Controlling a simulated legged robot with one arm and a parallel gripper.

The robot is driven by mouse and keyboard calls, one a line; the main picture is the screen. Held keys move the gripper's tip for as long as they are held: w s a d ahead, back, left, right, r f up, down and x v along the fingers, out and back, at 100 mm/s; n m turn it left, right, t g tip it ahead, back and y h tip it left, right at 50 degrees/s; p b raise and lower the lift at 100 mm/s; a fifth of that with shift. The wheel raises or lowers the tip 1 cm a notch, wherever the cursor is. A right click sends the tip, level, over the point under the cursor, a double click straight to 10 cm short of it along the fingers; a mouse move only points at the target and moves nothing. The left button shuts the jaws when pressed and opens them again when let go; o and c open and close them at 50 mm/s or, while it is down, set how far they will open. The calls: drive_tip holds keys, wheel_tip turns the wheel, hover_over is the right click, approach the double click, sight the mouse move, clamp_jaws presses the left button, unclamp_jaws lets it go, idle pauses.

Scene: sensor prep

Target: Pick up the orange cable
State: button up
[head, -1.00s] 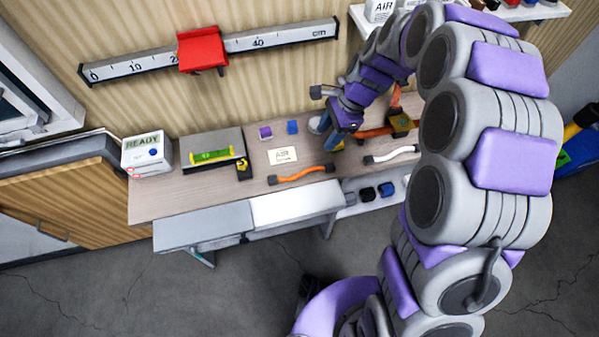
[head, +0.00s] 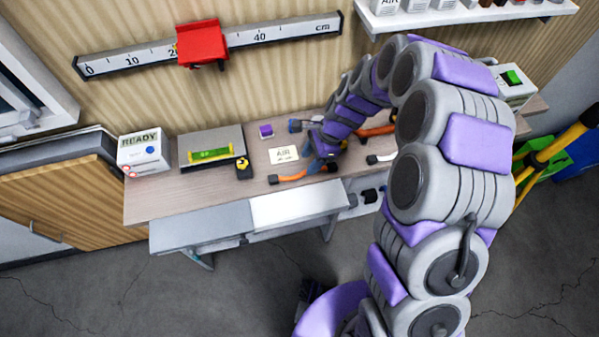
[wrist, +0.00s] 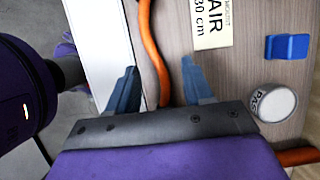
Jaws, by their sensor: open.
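The orange cable (head: 291,176) with dark ends lies on the wooden bench near its front edge, just below the AIR card. In the wrist view the orange cable (wrist: 150,45) runs between the two open blue fingers of my gripper (wrist: 155,85). The fingers stand on either side of it and do not appear to touch it. In the head view my gripper (head: 318,160) is over the cable's right end and hides part of it.
The AIR card (wrist: 211,20), a blue block (wrist: 287,47) and a round PASS-marked piece (wrist: 273,102) lie right of the fingers. A purple block (head: 266,131), yellow tape measure (head: 243,168) and green level (head: 211,154) stand nearby. A white cable (head: 382,158) lies to the right.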

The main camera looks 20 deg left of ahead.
sight(305, 169)
drive_tip(key=shift+s+d+f, duration=0.15)
drive_tip(key=shift+d+f, duration=0.05)
drive_tip(key=shift+f, duration=0.2)
drive_tip(key=f, duration=0.1)
drive_tip(key=s+f+b, duration=0.1)
drive_tip(key=f, duration=0.1)
drive_tip(key=shift+a+b, duration=0.15)
drive_tip(key=shift+b, duration=0.15)
drive_tip(key=shift+a+f, duration=0.2)
drive_tip(key=shift+a, duration=0.4)
drive_tip(key=shift+s, duration=0.1)
clamp_jaws()
